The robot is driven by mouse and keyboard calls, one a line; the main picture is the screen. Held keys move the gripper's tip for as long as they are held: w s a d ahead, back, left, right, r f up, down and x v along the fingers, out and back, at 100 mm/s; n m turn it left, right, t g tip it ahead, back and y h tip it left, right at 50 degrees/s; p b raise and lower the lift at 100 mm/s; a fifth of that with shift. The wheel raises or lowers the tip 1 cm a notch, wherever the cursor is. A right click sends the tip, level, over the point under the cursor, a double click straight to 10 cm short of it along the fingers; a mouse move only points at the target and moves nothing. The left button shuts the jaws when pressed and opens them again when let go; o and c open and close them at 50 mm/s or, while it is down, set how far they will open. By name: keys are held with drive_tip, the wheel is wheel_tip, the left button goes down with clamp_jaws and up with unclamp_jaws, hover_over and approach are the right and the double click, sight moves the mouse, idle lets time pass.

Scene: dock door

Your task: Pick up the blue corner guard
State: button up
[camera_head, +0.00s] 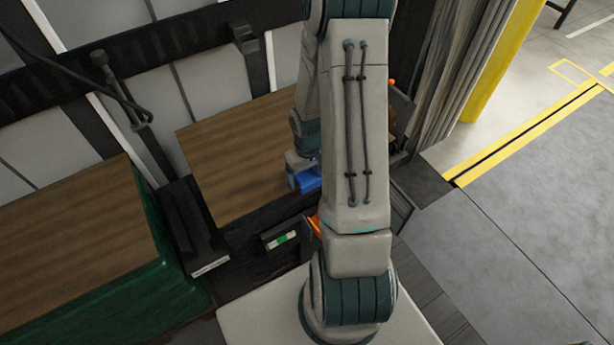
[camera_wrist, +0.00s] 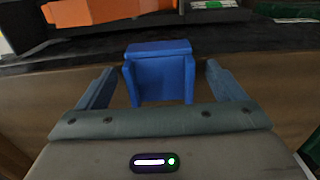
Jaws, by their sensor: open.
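The blue corner guard (camera_wrist: 160,75) stands out in the middle of the wrist view, on or just above the brown wooden surface. My gripper (camera_wrist: 158,85) is open, with one finger on each side of the guard and a visible gap on both sides. In the head view a small blue part of the guard (camera_head: 309,179) shows beside my arm. My arm hides much of the area around it, and my gripper is mostly hidden there.
An orange object (camera_wrist: 100,10) lies beyond the guard in the wrist view, with a green item (camera_wrist: 290,12) to its right. In the head view, a second wooden-topped surface with green sides (camera_head: 75,240) stands at left. Grey floor (camera_head: 530,210) is clear at right.

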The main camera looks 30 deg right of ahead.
drive_tip(key=c, duration=1.1)
drive_tip(key=shift+r, duration=0.2)
